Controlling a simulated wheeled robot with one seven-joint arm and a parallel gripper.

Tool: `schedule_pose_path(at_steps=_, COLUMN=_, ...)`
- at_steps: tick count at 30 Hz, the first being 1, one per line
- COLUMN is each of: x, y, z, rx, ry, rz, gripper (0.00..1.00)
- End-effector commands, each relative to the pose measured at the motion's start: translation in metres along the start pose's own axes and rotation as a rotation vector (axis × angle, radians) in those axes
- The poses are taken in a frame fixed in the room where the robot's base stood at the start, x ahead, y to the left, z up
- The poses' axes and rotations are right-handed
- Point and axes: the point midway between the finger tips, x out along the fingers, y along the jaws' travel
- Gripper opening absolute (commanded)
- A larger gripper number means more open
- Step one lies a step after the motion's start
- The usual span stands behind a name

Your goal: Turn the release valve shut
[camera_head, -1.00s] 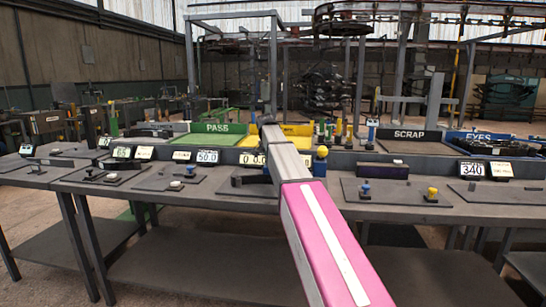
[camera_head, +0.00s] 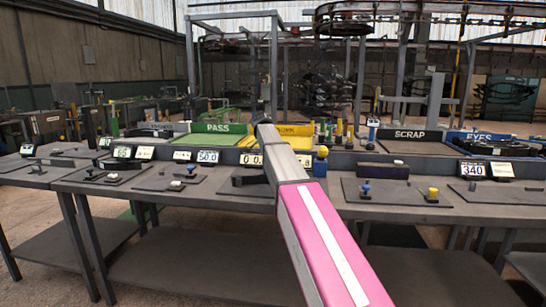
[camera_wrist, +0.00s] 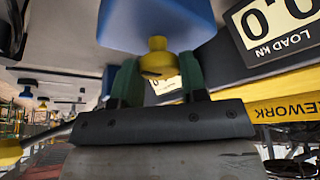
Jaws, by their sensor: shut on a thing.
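In the wrist view a yellow knob (camera_wrist: 158,63) with a dark slot mark sits against a blue block (camera_wrist: 160,25); it looks like the release valve. My gripper (camera_wrist: 157,84) has its green fingers on either side of the knob and is shut on it. The knob's lower part is partly hidden between the fingers. In the head view my arm's pink and grey links cross the bench and hide the gripper. A blue block (camera_head: 320,168) with a yellow top (camera_head: 322,152) stands just right of the arm. How far the valve is turned cannot be told.
A load display (camera_wrist: 276,28) reading 0.0 is close beside the blue block, with the yellow REWORK edge (camera_wrist: 285,108) near it. The PASS tray (camera_head: 212,140) and SCRAP tray (camera_head: 415,147) stand behind the bench. A blue knob (camera_head: 366,188) and yellow knob (camera_head: 432,192) stand at right.

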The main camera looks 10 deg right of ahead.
Motion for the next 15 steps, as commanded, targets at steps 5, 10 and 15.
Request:
schedule_pose_path(at_steps=5, x=-0.0005, y=-0.0004, z=0.0000, rx=0.003, ry=0.000, rz=-0.001, gripper=0.16)
schedule_pose_path(at_steps=10, x=-0.0005, y=-0.0004, z=0.0000, rx=0.002, ry=0.000, rz=-0.001, gripper=0.56)
schedule_pose_path(at_steps=15, x=-0.0002, y=-0.0002, z=0.0000, rx=0.001, ry=0.000, rz=-0.001, gripper=0.64)
